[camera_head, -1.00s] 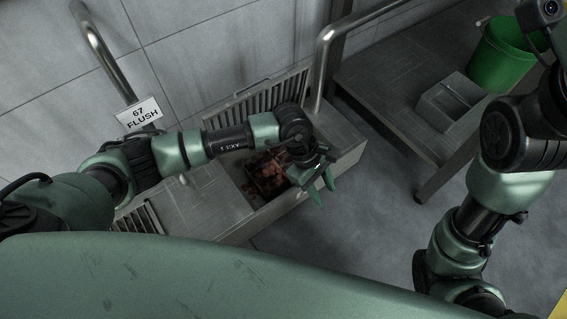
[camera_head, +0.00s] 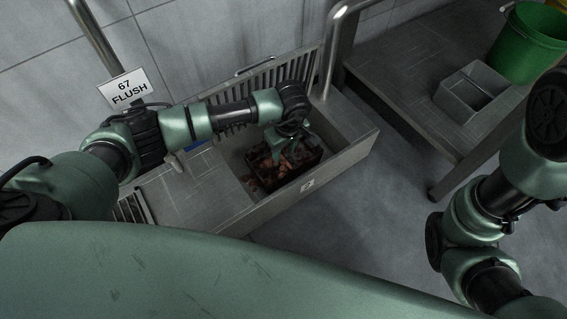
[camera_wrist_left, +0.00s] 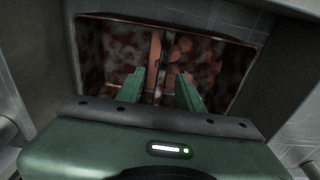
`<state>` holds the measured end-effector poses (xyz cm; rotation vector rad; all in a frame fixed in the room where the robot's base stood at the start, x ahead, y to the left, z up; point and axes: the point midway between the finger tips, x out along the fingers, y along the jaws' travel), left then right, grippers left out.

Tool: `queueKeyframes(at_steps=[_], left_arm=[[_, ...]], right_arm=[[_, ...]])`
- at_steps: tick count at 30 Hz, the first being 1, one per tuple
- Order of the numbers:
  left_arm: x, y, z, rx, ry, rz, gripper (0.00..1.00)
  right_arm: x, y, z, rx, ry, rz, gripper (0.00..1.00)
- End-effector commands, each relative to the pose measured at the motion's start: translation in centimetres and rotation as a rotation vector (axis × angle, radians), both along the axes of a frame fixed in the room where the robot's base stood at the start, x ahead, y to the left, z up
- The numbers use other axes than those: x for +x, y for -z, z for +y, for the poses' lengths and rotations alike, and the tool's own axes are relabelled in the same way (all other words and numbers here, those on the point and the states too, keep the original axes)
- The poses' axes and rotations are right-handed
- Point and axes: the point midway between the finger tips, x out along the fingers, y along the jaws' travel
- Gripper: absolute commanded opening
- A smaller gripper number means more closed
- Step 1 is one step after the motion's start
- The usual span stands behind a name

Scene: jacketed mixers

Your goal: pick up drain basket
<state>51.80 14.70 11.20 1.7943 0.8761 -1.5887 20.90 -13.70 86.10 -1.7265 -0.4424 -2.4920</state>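The drain basket (camera_head: 307,170) is a dark, open-topped box with reddish-brown debris inside. It sits in an open metal drain channel. In the left wrist view the basket (camera_wrist_left: 112,60) fills the middle, with a narrow upright bar (camera_wrist_left: 159,62) across its centre. My left gripper (camera_head: 284,150) points down over the basket. In the wrist view its two green fingers (camera_wrist_left: 159,88) are apart, one on each side of the bar, with nothing visibly clamped. Whether the fingertips touch the basket cannot be told. My right arm shows at the right edge; its gripper is out of view.
A slatted grate (camera_head: 290,80) stands upright behind the channel. A steel pipe rises beside a "67 FLUSH" sign (camera_head: 127,90). A metal table (camera_head: 410,95) at the right bears a grey divided bin (camera_head: 470,95) and a green bucket (camera_head: 525,45). The floor in front is clear.

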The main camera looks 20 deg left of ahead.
Motion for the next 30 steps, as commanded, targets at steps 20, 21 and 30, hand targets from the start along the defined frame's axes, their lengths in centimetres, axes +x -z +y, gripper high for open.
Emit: queueKeyframes(at_steps=[20,21,30], left_arm=[[0.04,1.60,0.14,-0.001,0.000,0.001,0.00],[0.05,1.59,0.14,-0.001,0.000,0.001,0.00],[0.05,1.59,0.14,-0.001,0.000,0.001,0.00]], right_arm=[[-0.03,1.22,0.01,0.000,0.000,-0.001,0.00],[-0.03,1.22,0.01,0.000,0.000,-0.001,0.00],[-0.01,1.23,0.00,0.000,0.000,0.000,0.00]])
